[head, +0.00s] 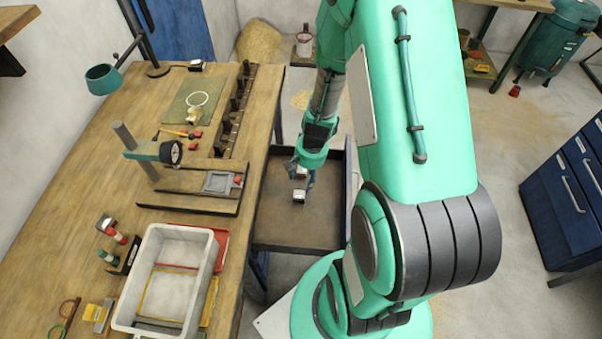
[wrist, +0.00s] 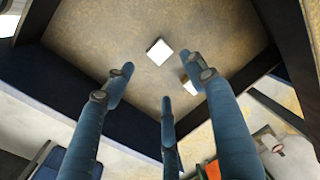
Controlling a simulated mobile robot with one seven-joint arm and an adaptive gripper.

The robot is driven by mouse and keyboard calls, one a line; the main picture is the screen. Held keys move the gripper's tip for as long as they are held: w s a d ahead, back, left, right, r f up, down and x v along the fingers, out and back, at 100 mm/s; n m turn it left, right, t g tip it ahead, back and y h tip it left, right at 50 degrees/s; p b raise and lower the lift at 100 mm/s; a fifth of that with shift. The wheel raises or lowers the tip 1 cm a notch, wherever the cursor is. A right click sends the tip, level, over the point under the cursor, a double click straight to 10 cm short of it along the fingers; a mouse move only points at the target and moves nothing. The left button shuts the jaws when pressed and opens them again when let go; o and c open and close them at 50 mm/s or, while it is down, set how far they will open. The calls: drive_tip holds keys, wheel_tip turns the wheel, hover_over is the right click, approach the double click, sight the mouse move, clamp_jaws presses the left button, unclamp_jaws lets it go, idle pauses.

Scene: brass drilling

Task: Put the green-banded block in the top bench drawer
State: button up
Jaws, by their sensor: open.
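The bench drawer (head: 275,225) is pulled open beside the bench, and its brown floor also fills the upper wrist view (wrist: 225,35). A small white-topped block (head: 299,196) lies on the drawer floor; a white block (wrist: 159,51) shows beyond my fingertips in the wrist view. A second pale block (wrist: 188,84) is partly hidden by the right finger. I cannot make out a green band on either. My gripper (head: 303,182) is over the drawer, pointing down. In the wrist view my gripper (wrist: 162,85) has its fingers spread, with nothing held between them.
The wooden bench (head: 85,165) carries a white bin (head: 122,318), a dial gauge stand (head: 145,152), a green mat (head: 183,103) and small tools. A blue cabinet (head: 560,200) stands at the right. The drawer walls (wrist: 75,70) surround my fingers' area.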

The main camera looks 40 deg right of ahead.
drive_tip(key=w+a+r+n+t, duration=0.1)
drive_tip(key=a+r+n, duration=0.35)
drive_tip(key=r, duration=0.85)
drive_tip(key=w+a+r+n+t, duration=0.1)
drive_tip(key=a+r, duration=0.6)
drive_tip(key=r, duration=0.6)
drive_tip(key=s+a+r+n+t, duration=0.1)
drive_tip(key=s+a+r+n, duration=0.1)
drive_tip(key=s+a+r, duration=0.2)
drive_tip(key=s+a+r+n+t+h, duration=0.1)
drive_tip(key=s+a+r, duration=0.3)
drive_tip(key=s+r, duration=0.6)
wheel_tip(320, 180, up, 4)
drive_tip(key=shift+a+f+n, duration=0.15)
drive_tip(key=shift+a+n, duration=0.1)
drive_tip(key=shift+n, duration=0.3)
